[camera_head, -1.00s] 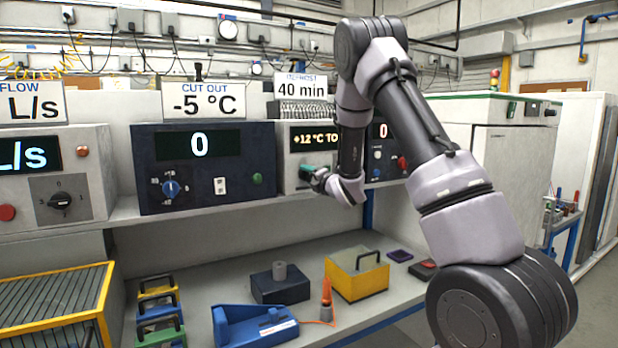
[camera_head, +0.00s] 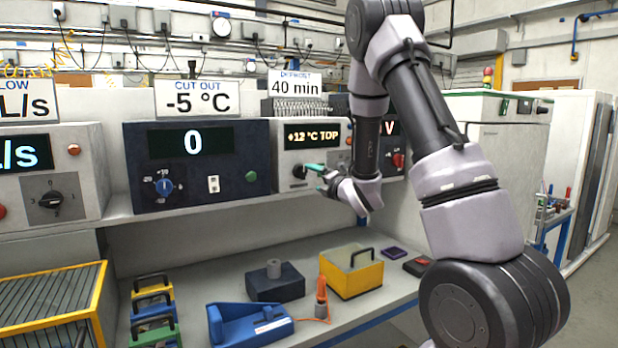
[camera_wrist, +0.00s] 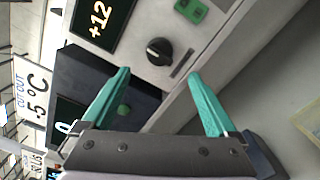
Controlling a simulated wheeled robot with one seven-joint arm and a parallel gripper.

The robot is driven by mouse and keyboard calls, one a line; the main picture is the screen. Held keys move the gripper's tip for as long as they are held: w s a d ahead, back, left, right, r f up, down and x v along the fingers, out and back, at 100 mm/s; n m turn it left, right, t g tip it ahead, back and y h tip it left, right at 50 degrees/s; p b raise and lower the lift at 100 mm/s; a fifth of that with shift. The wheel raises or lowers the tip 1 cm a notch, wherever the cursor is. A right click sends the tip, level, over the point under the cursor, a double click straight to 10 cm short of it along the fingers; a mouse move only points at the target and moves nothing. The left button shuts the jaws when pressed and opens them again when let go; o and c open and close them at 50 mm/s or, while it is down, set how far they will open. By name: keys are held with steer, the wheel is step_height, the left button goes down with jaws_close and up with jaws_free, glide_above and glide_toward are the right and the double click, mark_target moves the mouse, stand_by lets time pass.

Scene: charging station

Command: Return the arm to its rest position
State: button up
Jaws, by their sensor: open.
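My gripper (camera_head: 318,178) is at the front of the white panel unit (camera_head: 285,140), whose display reads "+12 °C TOP". In the wrist view its two green fingers (camera_wrist: 158,88) are spread apart with nothing between them. A black knob (camera_wrist: 160,51) on that panel lies beyond the fingertips, apart from them. In the head view the knob (camera_head: 299,171) shows just left of the fingers. My arm reaches from the lower right, up and over, then down to the panel.
A dark blue unit (camera_head: 190,195) showing "0" stands left on the same shelf (camera_head: 230,205). Below, the bench holds a blue tool (camera_head: 248,325), a yellow box (camera_head: 350,275) and an orange-tipped item (camera_head: 321,295). A white cabinet (camera_head: 500,160) stands right. Open space lies before the shelf.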

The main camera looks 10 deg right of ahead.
steer(key=shift+v, duration=1)
steer(key=s+d+r+m+g+h, duration=0.3)
steer(key=s+d+r+m+h, duration=0.55)
steer(key=m, duration=0.75)
steer(key=s+a+r+m+g+y, duration=0.1)
steer(key=s+a+m+g, duration=0.1)
steer(key=s+m, duration=0.3)
steer(key=s+a+r+m+g+y, duration=0.1)
steer(key=s+m, duration=0.4)
steer(key=s, duration=0.7)
steer(key=s+a+r+m+g+y, duration=0.2)
steer(key=s+m+g+y, duration=0.1)
steer(key=s, duration=0.6)
steer(key=shift+a+m+g, duration=0.3)
steer(key=shift+m+g, duration=0.2)
steer(key=shift+m, duration=0.5)
steer(key=shift+s, duration=0.15)
